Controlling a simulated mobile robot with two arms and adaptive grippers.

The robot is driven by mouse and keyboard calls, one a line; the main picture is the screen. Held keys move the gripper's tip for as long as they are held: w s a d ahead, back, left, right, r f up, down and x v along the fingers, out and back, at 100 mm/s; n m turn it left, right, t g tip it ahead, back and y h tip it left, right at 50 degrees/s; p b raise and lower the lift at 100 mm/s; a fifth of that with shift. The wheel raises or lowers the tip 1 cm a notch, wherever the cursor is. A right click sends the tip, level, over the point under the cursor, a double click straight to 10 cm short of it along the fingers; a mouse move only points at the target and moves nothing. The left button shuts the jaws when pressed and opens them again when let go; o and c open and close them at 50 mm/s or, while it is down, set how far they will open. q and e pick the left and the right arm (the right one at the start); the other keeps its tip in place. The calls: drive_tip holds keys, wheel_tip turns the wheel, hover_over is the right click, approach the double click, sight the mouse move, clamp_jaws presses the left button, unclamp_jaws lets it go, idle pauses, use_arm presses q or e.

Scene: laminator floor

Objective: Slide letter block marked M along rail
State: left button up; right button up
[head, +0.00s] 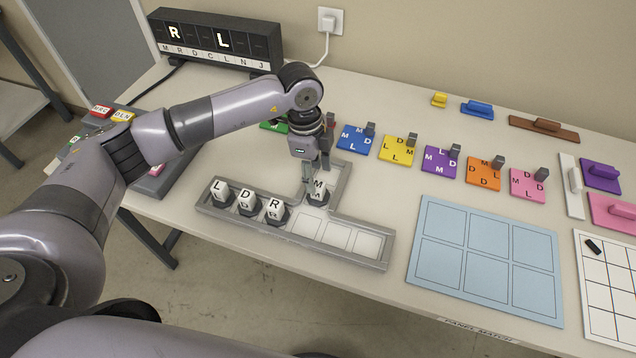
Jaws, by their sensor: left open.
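The white letter block marked M (318,191) stands on a dark base in the short upper branch of the grey rail tray (340,262). My left gripper (312,172) points down right at the M block, its fingers open and partly in front of it. I cannot tell whether they touch it. Blocks L (222,192), D (247,202) and R (276,211) stand in a row at the left of the long channel. The channel's right part has empty outlined cells. My right gripper does not show.
A dark letter display (215,42) stands at the back left, with R and L lit. Colored letter tiles, including a blue one (357,138), line the table behind the tray. A light blue grid board (484,260) lies to the right.

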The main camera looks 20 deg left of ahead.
sight(317, 184)
use_arm(q)
drive_tip(key=f, duration=0.5)
drive_tip(key=shift+d+f, duration=0.3)
drive_tip(key=shift+d, duration=0.05)
clamp_jaws()
idle(0.3)
